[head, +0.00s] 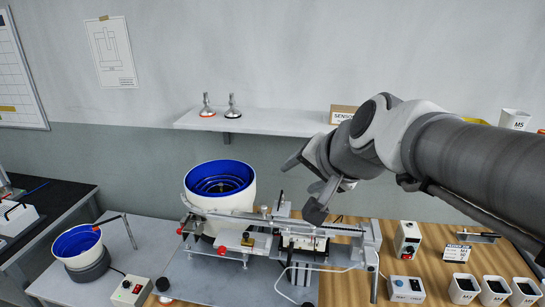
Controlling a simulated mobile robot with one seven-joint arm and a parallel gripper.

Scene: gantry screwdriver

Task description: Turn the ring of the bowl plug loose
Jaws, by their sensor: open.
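The large bowl feeder (247,200), white outside and blue inside, stands left of centre behind the gantry rig. A smaller white bowl with a blue inside (60,255) stands at the far left on a dark base. I cannot make out the bowl plug or its ring at this size. My gripper (300,190) is open and appears empty, in the air right of the large bowl and above the gantry rig in the picture. My arm comes in from the right and hides part of the wall and shelf.
The gantry rig (340,231) with its metal rail spans the bench centre. A white cable (345,269) runs by it. Control boxes (407,240) (406,289) (131,290) and white bins (463,287) stand around. A shelf (270,121) is on the wall behind.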

